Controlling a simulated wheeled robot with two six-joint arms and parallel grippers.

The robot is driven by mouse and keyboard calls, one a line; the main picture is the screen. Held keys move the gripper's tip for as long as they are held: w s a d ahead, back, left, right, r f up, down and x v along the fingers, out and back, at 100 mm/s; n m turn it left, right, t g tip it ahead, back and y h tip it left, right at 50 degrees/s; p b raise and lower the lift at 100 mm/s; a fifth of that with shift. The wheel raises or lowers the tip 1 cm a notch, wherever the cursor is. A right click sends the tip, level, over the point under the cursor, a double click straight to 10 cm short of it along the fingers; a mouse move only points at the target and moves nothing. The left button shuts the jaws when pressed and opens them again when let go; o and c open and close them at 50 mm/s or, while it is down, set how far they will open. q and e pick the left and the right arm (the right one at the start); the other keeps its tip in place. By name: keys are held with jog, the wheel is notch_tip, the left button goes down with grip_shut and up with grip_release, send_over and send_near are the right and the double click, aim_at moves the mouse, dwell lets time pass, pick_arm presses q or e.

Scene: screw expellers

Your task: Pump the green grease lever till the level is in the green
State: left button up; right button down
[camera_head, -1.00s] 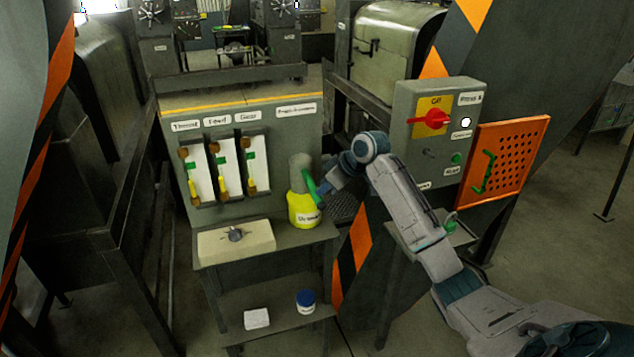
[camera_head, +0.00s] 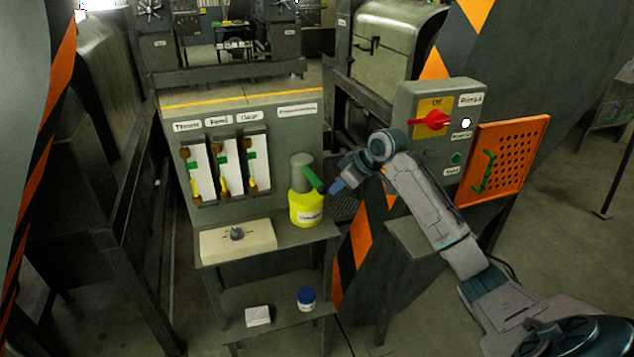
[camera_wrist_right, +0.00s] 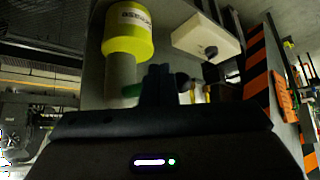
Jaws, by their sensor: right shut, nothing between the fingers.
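The grease pump (camera_head: 306,208) is a yellow pot with a grey cylinder on top, at the right end of the bench. Its green lever (camera_head: 312,178) slants down to the right from the cylinder. My right gripper (camera_head: 336,187) is shut and empty, at the lever's outer end; I cannot tell if they touch. In the right wrist view, the shut fingers (camera_wrist_right: 157,82) overlap the green lever (camera_wrist_right: 132,90), beside the pump's grey cylinder. Three gauges (camera_head: 225,168) on the panel show green bands, with yellow parts below them; exact levels are too small to read. My left gripper is out of view.
A cream box with a dark knob (camera_head: 237,243) stands left of the pump. A control box with a red switch (camera_head: 436,110) and an orange perforated panel (camera_head: 507,158) are to the right. A blue-lidded jar (camera_head: 306,298) and white block (camera_head: 258,316) lie on the lower shelf.

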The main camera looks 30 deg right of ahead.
jog(key=b+v, duration=0.3)
jog(key=v, duration=0.7)
jog(key=shift+s, duration=0.15)
jog(key=shift+f, duration=0.1)
